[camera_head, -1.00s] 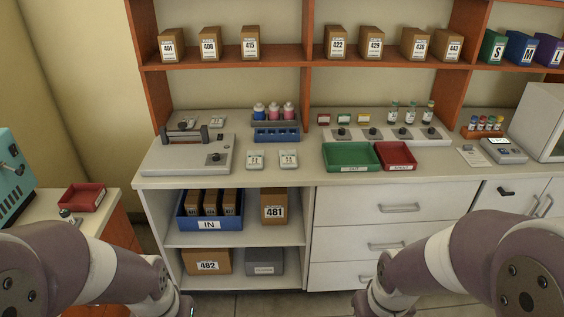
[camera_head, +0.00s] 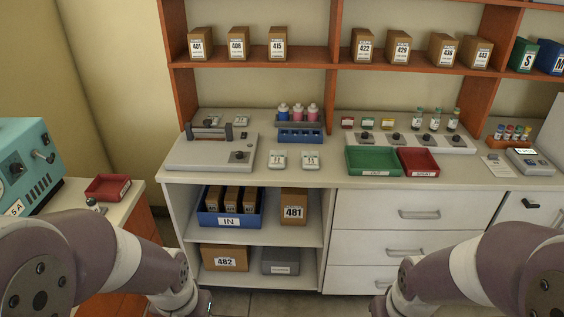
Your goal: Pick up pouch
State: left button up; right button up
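No thing is plainly marked as a pouch. Two small white labelled packets, the left one (camera_head: 277,159) and the right one (camera_head: 310,160), lie side by side on the counter in front of the blue rack. Two more small pale packets, one (camera_head: 212,120) and another (camera_head: 240,121), lie behind the grey bench device. I cannot tell which of these is the pouch. My two arms come in low at the left and right, well in front of the counter. Their fingers are below the picture edge, so their state is hidden.
The counter (camera_head: 330,178) holds a grey device (camera_head: 215,154), a blue rack (camera_head: 300,133) with bottles, a green tray (camera_head: 373,161) and a red tray (camera_head: 418,162). An open shelf below holds a blue IN bin (camera_head: 230,222) and boxes. A side table at left carries a red tray (camera_head: 107,187).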

aim_at(277, 159)
jog(key=i+j, duration=0.1)
jog(key=i, duration=0.65)
jog(key=i+j, duration=0.1)
jog(key=i, duration=0.65)
jog(key=i+j, duration=0.15)
jog(key=i, duration=0.6)
